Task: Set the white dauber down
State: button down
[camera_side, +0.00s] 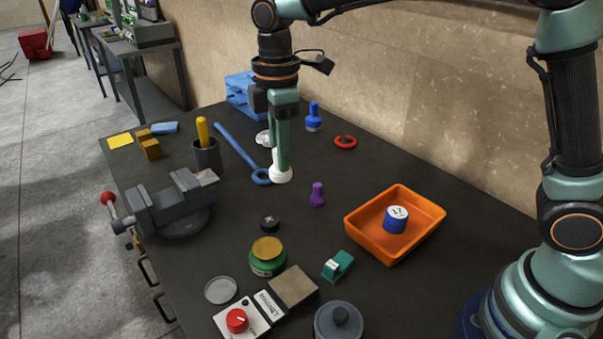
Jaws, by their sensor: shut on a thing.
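The white dauber (281,174) is upright in my gripper (281,150), its wide round foot low over the dark bench top. I cannot tell whether the foot touches the bench. My gripper points straight down and is shut on the dauber, and its fingers hide most of the upper part. The blue ring-ended wrench (241,153) lies just left of the dauber's foot.
A purple dauber (317,195) and a blue dauber (313,118) stand nearby, with a red ring (345,142). An orange tray (358,226) holds a blue round piece (396,224). A grey vise (178,200) and a cup (207,156) stand left.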

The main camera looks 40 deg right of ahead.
jog(key=s+a+n, duration=0.1)
jog(key=a+n, duration=1.1)
jog(key=a, duration=0.4)
jog(key=shift+r, duration=0.35)
jog(key=shift+d, duration=0.1)
notch_tip(320, 180, down, 20)
jog(key=shift+r, duration=0.15)
jog(key=shift+f, duration=0.2)
jog(key=c, duration=0.7)
grip_release()
